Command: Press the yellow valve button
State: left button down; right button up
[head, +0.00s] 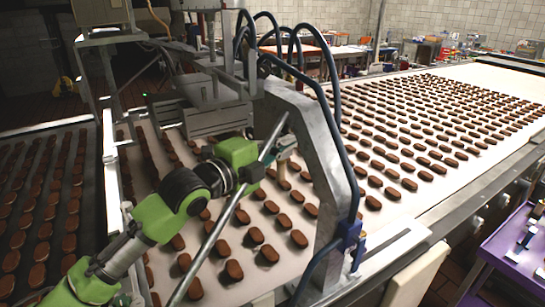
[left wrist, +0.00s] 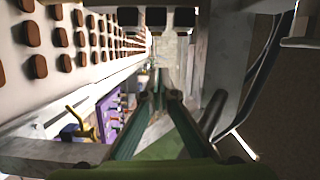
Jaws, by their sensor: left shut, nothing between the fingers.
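My left gripper (head: 282,157) reaches over the conveyor beside the grey metal frame, partly hidden by a slanted metal rod. In the left wrist view its two dark fingers (left wrist: 160,92) are together with nothing between them. A small yellow valve-like part (left wrist: 82,123) shows in the left wrist view, left of the fingers and apart from them, near the purple table. I cannot tell whether it is the valve button. I cannot make out a yellow button near the gripper in the head view. My right gripper is not in view.
The conveyor (head: 462,188) carries many brown chocolate pieces in rows. The grey metal frame (head: 322,150) with blue hoses stands over it, close to my left arm. A slanted rod (head: 232,203) crosses in front of my wrist. A purple table (head: 497,252) stands at the lower right.

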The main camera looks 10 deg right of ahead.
pick_arm(q)
jog(key=b+v, duration=0.1)
jog(key=v, duration=0.4)
jog(key=shift+d, duration=0.1)
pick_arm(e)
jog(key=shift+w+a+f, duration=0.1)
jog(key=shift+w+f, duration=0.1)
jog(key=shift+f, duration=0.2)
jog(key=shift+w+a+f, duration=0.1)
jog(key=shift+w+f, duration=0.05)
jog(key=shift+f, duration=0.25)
pick_arm(q)
jog(key=shift+s+r, duration=0.1)
